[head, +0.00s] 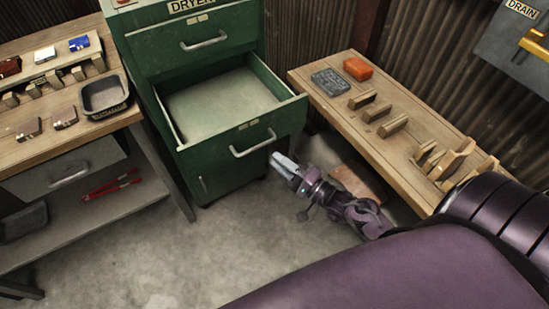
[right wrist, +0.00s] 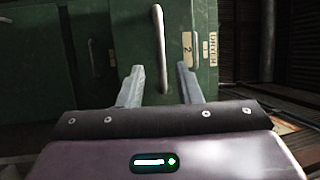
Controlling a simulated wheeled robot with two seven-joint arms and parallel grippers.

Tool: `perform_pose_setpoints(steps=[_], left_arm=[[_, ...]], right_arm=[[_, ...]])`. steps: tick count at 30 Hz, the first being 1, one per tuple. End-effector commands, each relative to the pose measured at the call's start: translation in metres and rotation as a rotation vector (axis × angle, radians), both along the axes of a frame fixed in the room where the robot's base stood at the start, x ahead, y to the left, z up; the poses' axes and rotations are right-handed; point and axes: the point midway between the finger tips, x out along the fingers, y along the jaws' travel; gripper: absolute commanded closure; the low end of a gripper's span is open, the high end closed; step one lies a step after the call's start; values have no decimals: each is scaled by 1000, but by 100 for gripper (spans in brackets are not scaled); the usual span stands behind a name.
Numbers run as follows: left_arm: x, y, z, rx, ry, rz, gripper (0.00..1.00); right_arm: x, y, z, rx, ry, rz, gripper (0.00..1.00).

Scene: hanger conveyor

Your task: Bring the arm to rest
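My right gripper (head: 284,163) is in front of the green drawer cabinet (head: 225,180), just below the handle (head: 253,143) of its pulled-out drawer (head: 222,105). In the right wrist view my right gripper (right wrist: 160,88) has its two fingers apart with nothing between them. The drawer handle (right wrist: 160,45) stands beyond the fingertips, and I see no contact. The open drawer looks empty. My left gripper is not in view.
A wooden bench (head: 390,130) on the right holds an orange block (head: 358,68), a grey block (head: 330,82) and several wooden pieces. A table (head: 60,140) on the left holds a dark tray (head: 104,95). Bare floor (head: 200,240) lies in front of the cabinet.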

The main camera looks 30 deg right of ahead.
Motion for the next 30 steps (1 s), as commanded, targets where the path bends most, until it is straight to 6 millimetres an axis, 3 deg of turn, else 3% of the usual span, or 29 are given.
perform_pose_setpoints(steps=[13,17,20,23,26,30], left_arm=[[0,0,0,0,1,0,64],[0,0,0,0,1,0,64],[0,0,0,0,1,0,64],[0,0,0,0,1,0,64],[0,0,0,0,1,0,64],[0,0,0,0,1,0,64]], right_arm=[[0,0,-1,-2,1,-1,68],[-1,-2,-24,-63,39,-33,68],[-7,-4,-74,-202,122,-85,68],[-24,-5,-144,-413,245,-118,68],[-56,-3,-216,-649,380,-100,68],[-118,3,-303,-971,556,25,68]])
